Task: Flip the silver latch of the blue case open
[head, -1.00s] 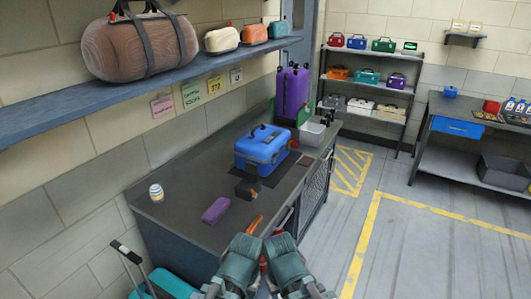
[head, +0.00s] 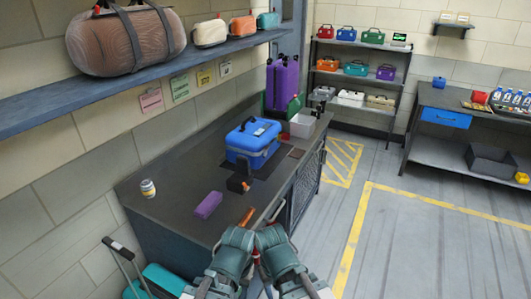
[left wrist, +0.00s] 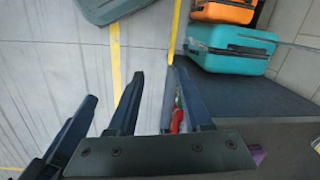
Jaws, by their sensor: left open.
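The blue case (head: 247,150) stands closed and upright on the dark workbench, with its handle on top. Its silver latch is too small to make out in the head view. My left gripper (left wrist: 157,100) is open and empty in the left wrist view, well away from the case. In the head view my two arms come in side by side at the bottom middle, in front of the bench's near edge. Their fingertips are hidden there, so I cannot tell the right gripper's state. The case is not in the left wrist view.
On the bench (head: 170,214) are a purple box (head: 208,205), a small dark block (head: 238,184), a white-and-yellow can (head: 148,188), an orange-handled tool (head: 246,217), a grey bin (head: 302,125) and a purple suitcase (head: 282,85). A teal suitcase (head: 165,281) stands on the floor. Floor to the right is clear.

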